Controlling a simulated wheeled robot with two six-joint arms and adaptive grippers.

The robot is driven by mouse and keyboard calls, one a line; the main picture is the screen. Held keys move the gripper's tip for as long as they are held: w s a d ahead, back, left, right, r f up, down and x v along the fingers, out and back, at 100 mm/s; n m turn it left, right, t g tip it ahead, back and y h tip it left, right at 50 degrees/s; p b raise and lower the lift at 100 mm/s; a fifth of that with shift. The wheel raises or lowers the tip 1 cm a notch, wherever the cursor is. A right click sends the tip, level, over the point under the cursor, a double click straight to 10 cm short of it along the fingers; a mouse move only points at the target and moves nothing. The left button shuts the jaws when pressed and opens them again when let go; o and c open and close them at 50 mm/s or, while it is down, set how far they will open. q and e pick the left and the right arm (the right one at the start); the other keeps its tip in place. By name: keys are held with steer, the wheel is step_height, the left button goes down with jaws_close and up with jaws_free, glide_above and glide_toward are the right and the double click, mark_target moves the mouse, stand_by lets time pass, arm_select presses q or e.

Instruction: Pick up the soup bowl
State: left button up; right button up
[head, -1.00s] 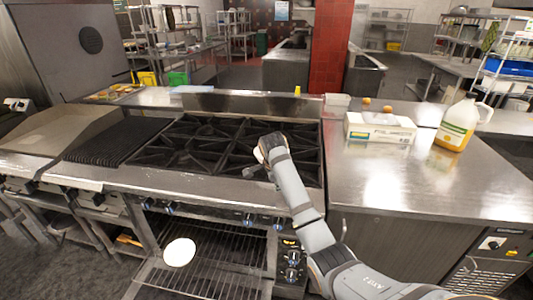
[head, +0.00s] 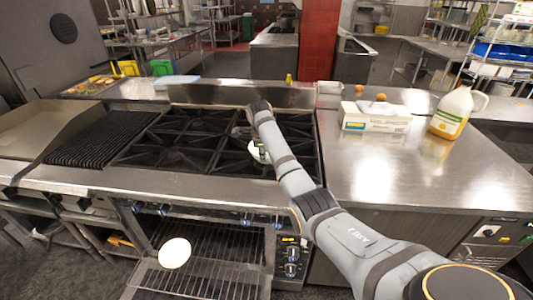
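A small white rounded thing (head: 256,152) shows over the right part of the stove, beside my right forearm; it may be the soup bowl. It is partly hidden, and I cannot tell whether it rests on the grate or is held. My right arm reaches in from the lower right over the stove, its wrist end above the rear burners. My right gripper (head: 260,147) seems to be by the white thing, but its fingers are too small and covered to read. Another white round dish (head: 175,253) lies low at the oven rack. My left gripper is out of view.
The stove's black grates (head: 180,140) lie under my arm. On the steel counter (head: 440,185) at the right stand a white box (head: 375,117) and a jug of yellow liquid (head: 455,112). The counter's front is clear. The oven's wire rack (head: 220,250) shows below.

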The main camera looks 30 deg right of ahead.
steer(key=p+x, duration=0.1)
steer(key=x, duration=0.3)
steer(key=shift+w+d+f, duration=0.1)
steer(key=shift+d+f, duration=0.05)
steer(key=shift+f, duration=0.2)
jaws_close()
steer(key=shift+r, duration=0.1)
